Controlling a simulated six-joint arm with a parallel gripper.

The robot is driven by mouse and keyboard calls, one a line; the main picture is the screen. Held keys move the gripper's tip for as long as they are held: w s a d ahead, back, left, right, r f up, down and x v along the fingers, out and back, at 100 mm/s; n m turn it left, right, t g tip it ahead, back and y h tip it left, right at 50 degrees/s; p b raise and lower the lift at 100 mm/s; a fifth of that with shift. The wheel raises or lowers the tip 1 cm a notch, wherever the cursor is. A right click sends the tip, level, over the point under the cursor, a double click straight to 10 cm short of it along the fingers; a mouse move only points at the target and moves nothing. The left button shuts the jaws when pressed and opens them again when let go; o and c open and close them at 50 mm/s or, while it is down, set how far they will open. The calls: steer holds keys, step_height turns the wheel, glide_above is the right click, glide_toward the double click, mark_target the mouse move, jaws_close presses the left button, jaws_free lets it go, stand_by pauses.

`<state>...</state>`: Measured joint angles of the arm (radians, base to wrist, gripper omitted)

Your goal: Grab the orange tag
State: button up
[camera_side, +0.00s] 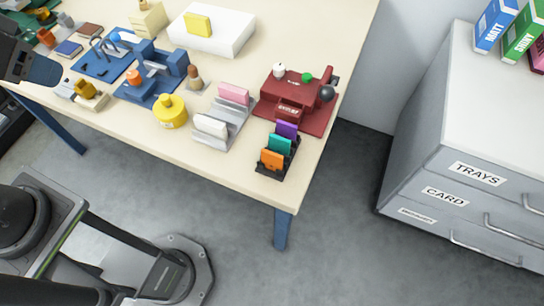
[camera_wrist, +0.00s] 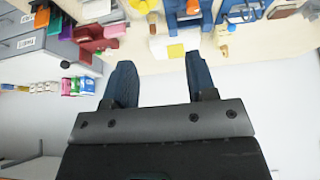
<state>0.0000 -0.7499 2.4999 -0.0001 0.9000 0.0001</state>
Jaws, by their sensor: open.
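The orange tag (camera_side: 271,159) stands in a black slotted holder (camera_side: 287,168) at the table's front right corner in the side view. A teal tag (camera_side: 279,144) and a purple tag (camera_side: 287,130) stand behind it in the same holder. In the wrist view the orange tag (camera_wrist: 42,17) is small, near the upper left corner. My gripper (camera_wrist: 159,62) is open, its two dark blue fingers apart with nothing between them. It is well away from the orange tag.
A maroon machine (camera_side: 291,97) stands just behind the holder. A grey rack (camera_side: 222,128) with a pink and a white card and a yellow pot (camera_side: 170,111) stand left. Blue tools (camera_side: 153,72) and a white block (camera_side: 212,30) lie farther back. A grey cabinet (camera_side: 480,140) stands right.

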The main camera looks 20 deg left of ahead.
stand_by(0.4)
steer(key=shift+c, duration=1.3)
steer(key=m+g, duration=0.6)
steer(key=m, duration=1.2)
glide_above(272, 154)
steer(key=f, duration=1)
steer(key=a+f, duration=0.1)
steer(key=f, duration=0.5)
steer(key=shift+f, duration=0.1)
steer(key=shift+d+f, duration=0.15)
steer(key=shift+f, duration=0.9)
steer(key=shift+d+f, duration=0.2)
steer(key=shift+f, duration=0.8)
steer(key=shift+d+f, duration=0.15)
steer(key=shift+f, duration=0.9)
